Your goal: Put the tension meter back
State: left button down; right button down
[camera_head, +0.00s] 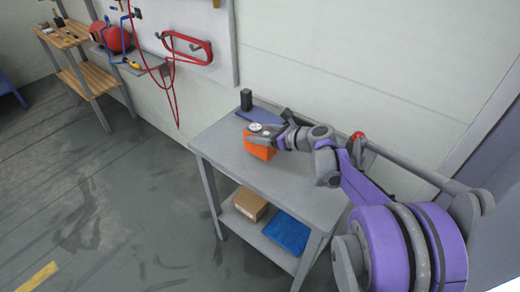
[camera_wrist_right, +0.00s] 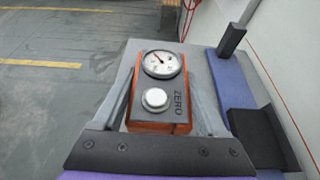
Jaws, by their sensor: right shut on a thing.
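The tension meter is an orange box (camera_head: 259,151) with a round dial and a white button on its dark top face. It is at the left part of the grey table in the head view. My right gripper (camera_head: 266,137) is shut on it, one finger on each side. In the right wrist view, the tension meter (camera_wrist_right: 160,92) sits between the fingers, with its dial at the far end and the word ZERO along one side. I cannot tell whether its underside touches the tabletop. My left gripper is not in view.
The grey table (camera_head: 225,150) has a blue mat (camera_head: 244,115) and a black upright block (camera_head: 246,99) at its back edge. A cardboard box (camera_head: 250,204) and a blue folded thing (camera_head: 288,232) lie on the lower shelf. A wooden bench (camera_head: 90,75) stands far left. Floor left of the table is clear.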

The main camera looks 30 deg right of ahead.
jog(key=shift+f, duration=2.4)
jog(key=shift+f+b, duration=0.1)
jog(key=shift+b, duration=0.2)
jog(key=shift+c, duration=1.8)
grip_release()
jog(key=shift+f, duration=0.15)
jog(key=o, duration=0.4)
jog(key=shift+c, duration=0.2)
